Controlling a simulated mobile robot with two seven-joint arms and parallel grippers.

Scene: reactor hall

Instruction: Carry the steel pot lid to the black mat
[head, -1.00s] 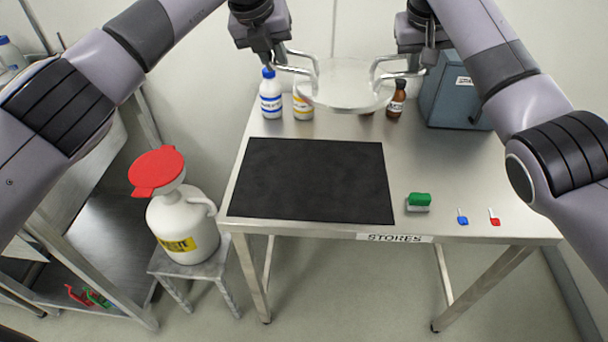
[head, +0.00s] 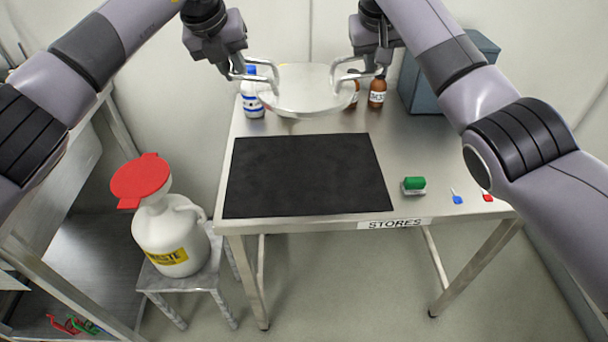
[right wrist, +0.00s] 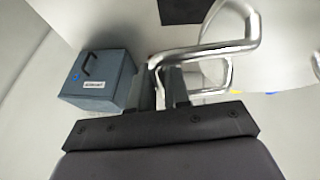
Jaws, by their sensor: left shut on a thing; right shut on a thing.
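The steel pot lid (head: 308,92) is a round, shiny disc with a looped handle on each side, held in the air above the back part of the table. My left gripper (head: 240,70) is shut on its left handle. My right gripper (head: 374,68) is shut on its right handle; the right wrist view shows this bent steel handle (right wrist: 215,50) between the fingers (right wrist: 172,85). The black mat (head: 308,178) lies flat and bare on the front left of the steel table, nearer the front edge than the lid.
Bottles, one white and blue (head: 253,100) and one brown (head: 377,92), stand behind the lid. A blue-grey box (head: 425,92) is at the back right. A green-topped block (head: 413,185) and blue and red tags lie right of the mat. A white jug (head: 172,240) with red funnel stands left.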

